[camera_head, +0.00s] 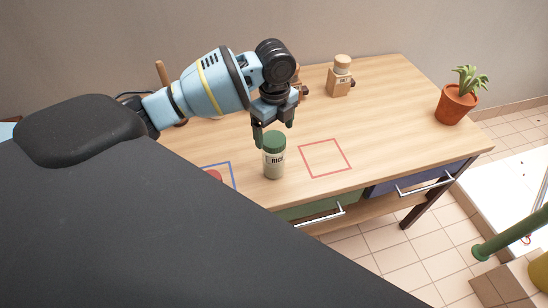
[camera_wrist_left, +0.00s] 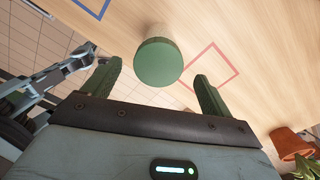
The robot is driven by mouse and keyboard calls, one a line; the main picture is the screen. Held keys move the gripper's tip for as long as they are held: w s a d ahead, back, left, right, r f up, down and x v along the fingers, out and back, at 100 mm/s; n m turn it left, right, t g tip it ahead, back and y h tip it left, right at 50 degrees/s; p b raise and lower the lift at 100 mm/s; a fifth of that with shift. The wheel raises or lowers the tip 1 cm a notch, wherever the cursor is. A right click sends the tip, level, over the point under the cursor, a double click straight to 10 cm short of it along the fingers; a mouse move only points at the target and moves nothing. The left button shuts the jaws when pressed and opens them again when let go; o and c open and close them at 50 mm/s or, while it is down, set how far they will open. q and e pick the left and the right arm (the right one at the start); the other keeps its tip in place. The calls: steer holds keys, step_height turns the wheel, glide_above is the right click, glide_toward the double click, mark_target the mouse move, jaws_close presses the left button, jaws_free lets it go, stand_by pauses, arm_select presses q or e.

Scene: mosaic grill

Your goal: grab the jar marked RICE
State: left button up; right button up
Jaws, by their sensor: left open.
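The jar marked RICE (camera_head: 275,161) stands upright on the wooden table near its front edge. It has a green lid and a pale body with a dark label. My left gripper (camera_head: 273,133) is open and empty, with its fingers pointing down just above the jar and partly overlapping the lid in the head view. In the left wrist view the round green lid (camera_wrist_left: 158,62) sits ahead of my two green fingertips (camera_wrist_left: 158,78), roughly centred between them. I cannot see contact between fingers and jar. My right gripper is not in view.
A red square outline (camera_head: 325,158) lies right of the jar, and a blue outline (camera_head: 231,172) with a red item lies left. A potted plant (camera_head: 456,103) stands at the right end. Drawer handles (camera_head: 425,184) stick out in front.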

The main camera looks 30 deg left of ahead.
mark_target(274, 159)
arm_select(q)
step_height(274, 159, down, 2)
steer(key=shift+d+f, duration=0.15)
steer(key=shift+s+f, duration=0.15)
steer(key=shift+f, duration=2.6)
steer(key=shift+c, duration=0.4)
steer(key=shift+r, duration=0.1)
steer(key=c, duration=1.6)
